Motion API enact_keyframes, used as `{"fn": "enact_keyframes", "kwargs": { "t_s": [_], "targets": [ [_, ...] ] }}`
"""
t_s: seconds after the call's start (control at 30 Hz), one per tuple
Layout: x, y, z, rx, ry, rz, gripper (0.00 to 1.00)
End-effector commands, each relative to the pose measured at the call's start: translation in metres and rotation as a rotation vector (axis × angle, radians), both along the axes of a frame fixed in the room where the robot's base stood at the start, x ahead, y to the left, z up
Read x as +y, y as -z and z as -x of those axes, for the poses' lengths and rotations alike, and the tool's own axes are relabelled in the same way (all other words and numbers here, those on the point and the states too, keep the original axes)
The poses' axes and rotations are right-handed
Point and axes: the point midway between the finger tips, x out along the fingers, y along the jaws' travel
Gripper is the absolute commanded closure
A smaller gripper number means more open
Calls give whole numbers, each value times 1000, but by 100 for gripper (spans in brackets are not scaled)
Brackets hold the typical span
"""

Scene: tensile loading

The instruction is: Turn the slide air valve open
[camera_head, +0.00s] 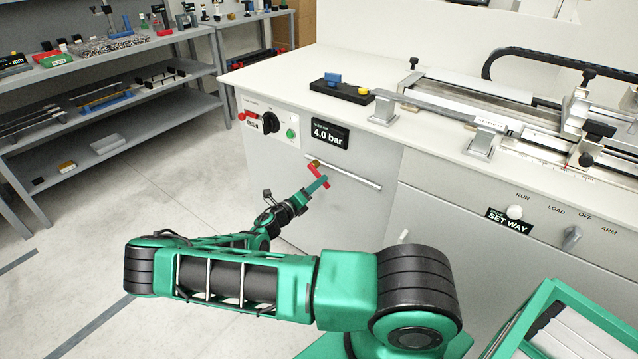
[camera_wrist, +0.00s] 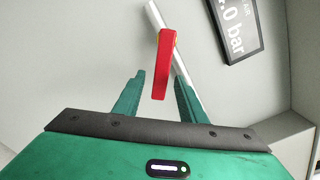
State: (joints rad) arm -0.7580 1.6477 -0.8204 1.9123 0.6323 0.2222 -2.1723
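The slide air valve has a red lever handle (camera_head: 319,174) with a brass-coloured body (camera_head: 314,162). It sits on the grey front panel of the machine, at the left end of a silver pipe (camera_head: 350,175). In the wrist view the red lever (camera_wrist: 165,65) hangs close to upright in the picture. My gripper (camera_wrist: 160,77) is open, with one green finger on each side of the lever and a visible gap to both. In the head view my gripper (camera_head: 317,186) is at the lever and partly overlaps it; contact cannot be made out there.
A display (camera_head: 329,133) reading 4.0 bar is above the valve. A black rotary knob (camera_head: 271,122), a red switch and a green button are to its left. Shelves (camera_head: 110,100) stand at left; open floor lies between.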

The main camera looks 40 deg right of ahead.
Motion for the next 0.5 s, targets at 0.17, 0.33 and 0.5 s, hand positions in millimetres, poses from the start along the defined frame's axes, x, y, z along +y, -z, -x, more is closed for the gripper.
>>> {"fn": "enact_keyframes", "kwargs": {
  "t_s": [0.17, 0.33, 0.5],
  "targets": [
    [35, 0, 9, 0, -2, 0, 62],
    [60, 0, 15, 0, -3, 0, 62],
    [72, 1, 20, 1, 0, 0, 62]
  ]
}}
